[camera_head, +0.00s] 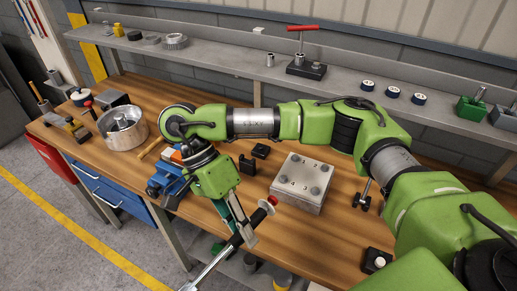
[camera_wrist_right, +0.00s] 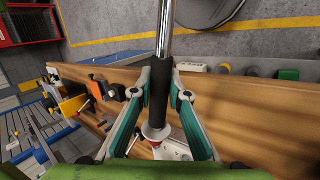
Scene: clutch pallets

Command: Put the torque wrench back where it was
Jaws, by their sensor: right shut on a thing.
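The torque wrench (camera_head: 211,268) has a chrome shaft, a black grip and a red end. My right gripper (camera_head: 246,232) is shut on its black grip, near the front edge of the workbench. The wrench is tilted, its red end up and to the right, its shaft running down-left out of the head view. In the right wrist view, the black grip (camera_wrist_right: 158,92) lies between the fingertips (camera_wrist_right: 159,76), with the chrome shaft leading up out of the frame. The far end of the wrench is hidden in both views. My left gripper is not in view.
On the wooden bench (camera_head: 330,235) are a numbered metal block (camera_head: 300,180), a blue vise (camera_head: 168,182), a metal pot (camera_head: 122,133), small black blocks (camera_head: 248,165) and a black button box (camera_head: 376,261). A grey shelf (camera_head: 220,50) at the back holds a red-handled tool (camera_head: 302,29).

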